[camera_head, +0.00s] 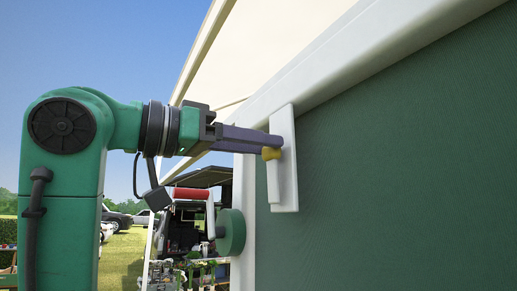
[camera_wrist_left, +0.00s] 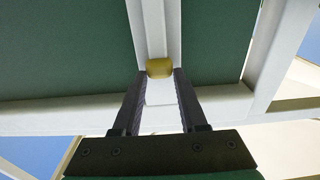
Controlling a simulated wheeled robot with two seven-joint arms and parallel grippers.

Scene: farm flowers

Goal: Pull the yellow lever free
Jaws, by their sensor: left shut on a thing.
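The yellow lever (camera_head: 270,153) is a small rounded knob on a white upright plate (camera_head: 287,190) fixed at the edge of a dark green panel. In the left wrist view the yellow lever (camera_wrist_left: 159,68) sits between the tips of my two dark fingers. My left gripper (camera_head: 272,143) reaches in from the left and is shut on the lever. The left gripper (camera_wrist_left: 160,78) hides part of the lever's sides. My right gripper is not in view.
The green panel (camera_head: 420,150) with its white frame (camera_head: 340,65) fills the right side. A round green disc (camera_head: 231,232) sticks out below the plate. Behind are a vehicle with an open hatch (camera_head: 190,215), parked cars (camera_head: 118,219) and grass. Open air lies to the left.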

